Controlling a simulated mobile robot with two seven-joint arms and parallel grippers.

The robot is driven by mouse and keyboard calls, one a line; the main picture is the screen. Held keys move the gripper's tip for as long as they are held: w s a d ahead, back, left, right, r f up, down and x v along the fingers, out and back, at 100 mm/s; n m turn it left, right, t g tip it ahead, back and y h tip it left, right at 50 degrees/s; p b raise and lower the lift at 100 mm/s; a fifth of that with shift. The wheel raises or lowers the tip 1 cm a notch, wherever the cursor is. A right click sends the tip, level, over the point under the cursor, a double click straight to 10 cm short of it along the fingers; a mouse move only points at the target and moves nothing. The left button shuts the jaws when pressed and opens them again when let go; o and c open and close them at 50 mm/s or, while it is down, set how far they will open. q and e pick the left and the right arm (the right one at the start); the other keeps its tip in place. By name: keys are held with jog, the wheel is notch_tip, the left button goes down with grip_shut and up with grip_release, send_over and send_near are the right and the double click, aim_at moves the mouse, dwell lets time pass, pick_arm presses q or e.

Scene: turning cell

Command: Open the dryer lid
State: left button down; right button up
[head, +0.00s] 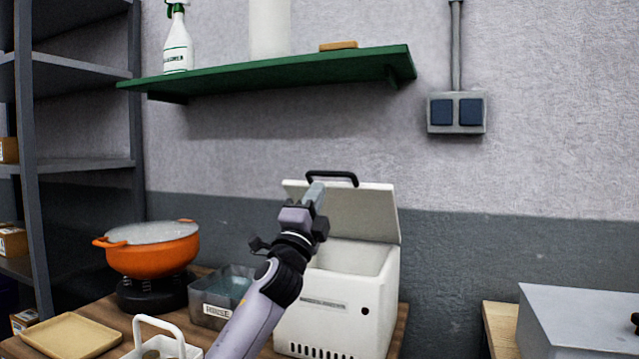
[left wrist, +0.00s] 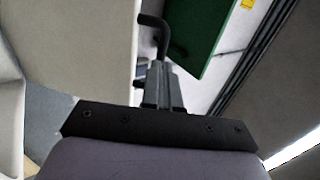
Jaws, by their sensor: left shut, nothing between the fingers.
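The dryer (head: 335,312) is a white box on the wooden bench. Its lid (head: 368,212) stands raised and leans back toward the wall, with the white inside showing below it. A black bar handle (head: 333,177) sits on the lid's top edge. My left gripper (head: 314,192) is shut and empty, in front of the lid just below the handle. In the left wrist view the shut fingers (left wrist: 160,85) point at the lid (left wrist: 80,50), close to the black handle (left wrist: 158,32); whether they touch it I cannot tell. My right gripper is not in view.
An orange pot (head: 150,250) on a black burner and a grey rinse tub (head: 218,297) stand left of the dryer. A tan tray (head: 72,336) and a white basket (head: 160,345) are in front. A green shelf (head: 275,72) hangs above.

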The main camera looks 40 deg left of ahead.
pick_arm(q)
jog(key=shift+x, duration=1.35)
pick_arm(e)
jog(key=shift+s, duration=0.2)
